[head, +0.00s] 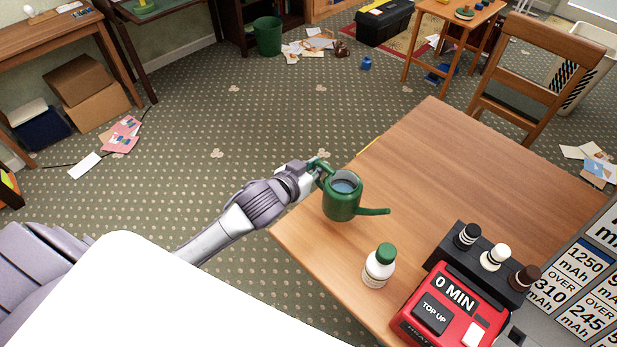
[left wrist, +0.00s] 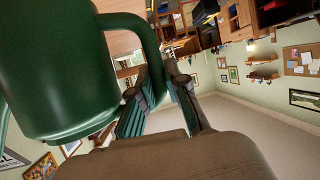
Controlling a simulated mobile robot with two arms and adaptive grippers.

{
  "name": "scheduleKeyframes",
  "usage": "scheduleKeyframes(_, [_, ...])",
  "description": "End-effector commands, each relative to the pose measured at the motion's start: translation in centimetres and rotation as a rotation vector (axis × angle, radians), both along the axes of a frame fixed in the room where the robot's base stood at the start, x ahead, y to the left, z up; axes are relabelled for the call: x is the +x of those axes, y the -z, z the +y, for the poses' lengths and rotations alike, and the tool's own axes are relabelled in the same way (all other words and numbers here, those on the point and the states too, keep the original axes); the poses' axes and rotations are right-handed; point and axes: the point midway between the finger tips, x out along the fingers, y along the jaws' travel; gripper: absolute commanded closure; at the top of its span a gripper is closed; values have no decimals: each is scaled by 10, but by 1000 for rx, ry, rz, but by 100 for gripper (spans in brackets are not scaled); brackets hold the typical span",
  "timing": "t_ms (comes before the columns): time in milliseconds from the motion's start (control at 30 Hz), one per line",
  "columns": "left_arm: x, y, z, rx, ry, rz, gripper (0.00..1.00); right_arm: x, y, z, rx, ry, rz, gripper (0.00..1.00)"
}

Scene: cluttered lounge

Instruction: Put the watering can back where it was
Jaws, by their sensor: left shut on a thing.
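The green watering can (head: 342,204) is at the left edge of the wooden table (head: 440,160) in the head view. It looks upright, with bluish water inside and its spout pointing right. My left gripper (head: 320,169) is shut on its handle, on the left side of the can. In the left wrist view the can (left wrist: 55,70) fills the left side, and its handle runs down to my gripper's fingers (left wrist: 162,108). I cannot tell whether the can's base touches the tabletop. My right gripper is not in view.
A white bottle with a green cap (head: 378,268) stands near the can. A red device reading "0 MIN" (head: 450,308) and a black rack with small bottles (head: 480,262) are at the front right. The table's far part is clear. A chair (head: 535,75) stands behind it.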

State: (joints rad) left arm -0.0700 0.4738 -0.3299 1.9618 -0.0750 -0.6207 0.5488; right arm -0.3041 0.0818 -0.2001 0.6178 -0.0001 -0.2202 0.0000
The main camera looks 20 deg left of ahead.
Motion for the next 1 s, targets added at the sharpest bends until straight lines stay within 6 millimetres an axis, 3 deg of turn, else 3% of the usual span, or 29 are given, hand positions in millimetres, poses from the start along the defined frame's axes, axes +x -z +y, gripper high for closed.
scheduleKeyframes(167, [-3, 9, 18, -2, 0, -4, 100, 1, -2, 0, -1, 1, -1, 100])
scheduleKeyframes(500, [-3, 48, 19, -4, 0, -2, 100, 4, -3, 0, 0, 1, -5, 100])
scheduleKeyframes(933, [-3, 54, 19, -3, 1, -4, 100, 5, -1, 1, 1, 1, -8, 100])
scheduleKeyframes(967, [-4, 55, 19, -1, 1, -1, 81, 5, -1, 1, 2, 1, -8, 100])
scheduleKeyframes(1000, [-4, 55, 19, 0, 1, 0, 74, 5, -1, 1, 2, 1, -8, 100])
